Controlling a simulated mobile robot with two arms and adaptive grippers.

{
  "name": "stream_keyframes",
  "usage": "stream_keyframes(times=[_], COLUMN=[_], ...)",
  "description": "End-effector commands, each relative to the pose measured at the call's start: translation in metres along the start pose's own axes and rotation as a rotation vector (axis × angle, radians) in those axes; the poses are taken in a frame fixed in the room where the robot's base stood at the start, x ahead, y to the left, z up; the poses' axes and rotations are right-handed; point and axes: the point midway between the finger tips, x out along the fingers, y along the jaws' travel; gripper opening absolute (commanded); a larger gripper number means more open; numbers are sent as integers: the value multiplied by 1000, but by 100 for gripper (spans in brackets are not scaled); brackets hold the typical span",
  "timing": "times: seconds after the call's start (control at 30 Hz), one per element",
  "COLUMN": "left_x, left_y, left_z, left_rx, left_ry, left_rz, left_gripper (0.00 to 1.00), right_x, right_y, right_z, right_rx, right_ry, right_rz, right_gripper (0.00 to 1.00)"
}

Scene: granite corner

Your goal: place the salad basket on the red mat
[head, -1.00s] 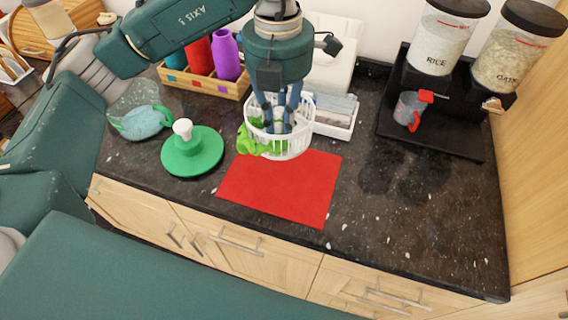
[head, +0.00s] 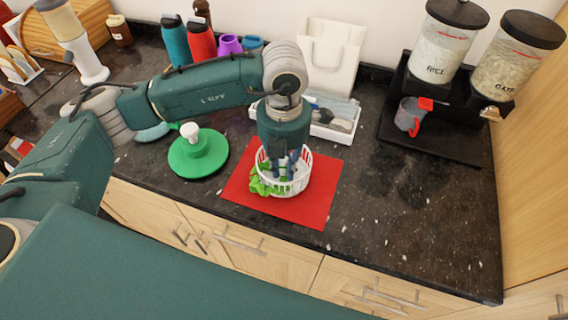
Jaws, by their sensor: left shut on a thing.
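The salad basket (head: 297,185) is a white slatted basket with green leaves (head: 262,184) at its left side. It is over the middle of the red mat (head: 318,208), which lies flat on the dark counter. I cannot tell for certain whether its base touches the mat. My left gripper (head: 284,170) points down into the basket and is shut on it. The fingertips are partly hidden by the basket wall. My right gripper is not in view.
A green round lid with a white knob (head: 198,152) sits left of the mat. Behind are a cutlery tray (head: 345,135) and several bottles (head: 175,45). A black dispenser stand (head: 435,138) with a grey cup (head: 408,115) is at right. Counter right of the mat is clear.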

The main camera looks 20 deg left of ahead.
Motion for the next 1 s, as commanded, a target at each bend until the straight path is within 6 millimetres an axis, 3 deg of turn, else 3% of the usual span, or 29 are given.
stream_keyframes(times=[0.2,0.23,0.3,0.73,1.0], left_x=[4,3,2,-5,-58], left_y=[0,0,0,0,-1], left_z=[0,0,0,1,2], left_rx=[0,0,1,1,3], left_ry=[0,0,1,-2,-6], left_rz=[0,0,0,0,1], left_gripper=[0,22,36,37,37], right_x=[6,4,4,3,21], right_y=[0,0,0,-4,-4], right_z=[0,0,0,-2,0], right_rx=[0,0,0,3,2], right_ry=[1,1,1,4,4], right_rz=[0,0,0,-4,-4], right_gripper=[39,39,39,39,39])
